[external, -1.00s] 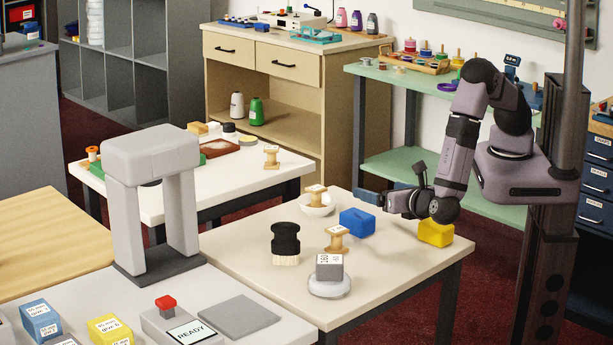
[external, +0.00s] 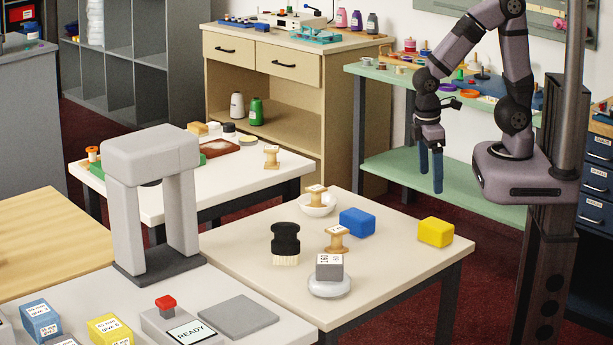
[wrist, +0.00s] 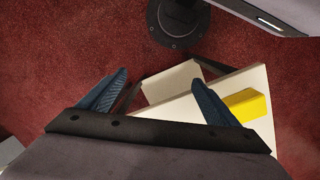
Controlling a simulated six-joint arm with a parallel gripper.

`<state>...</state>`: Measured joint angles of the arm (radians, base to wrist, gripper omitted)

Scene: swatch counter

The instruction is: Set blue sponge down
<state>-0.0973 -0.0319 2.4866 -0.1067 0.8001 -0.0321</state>
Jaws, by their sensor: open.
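The blue sponge (external: 357,222) rests flat on the cream table (external: 390,275), near its back edge, with nothing holding it. My gripper (external: 432,188) is open and empty, pointing down, raised above and behind the table's back right side, well apart from the sponge. In the wrist view my gripper's two blue fingers (wrist: 155,100) are spread wide with nothing between them. The blue sponge does not show in the wrist view.
A yellow sponge (external: 436,232) lies at the table's right corner and also shows in the wrist view (wrist: 246,105). A wooden spool in a white bowl (external: 318,209), another spool (external: 336,239), a black-handled brush (external: 286,241) and a grey block on a round white base (external: 330,284) stand nearby.

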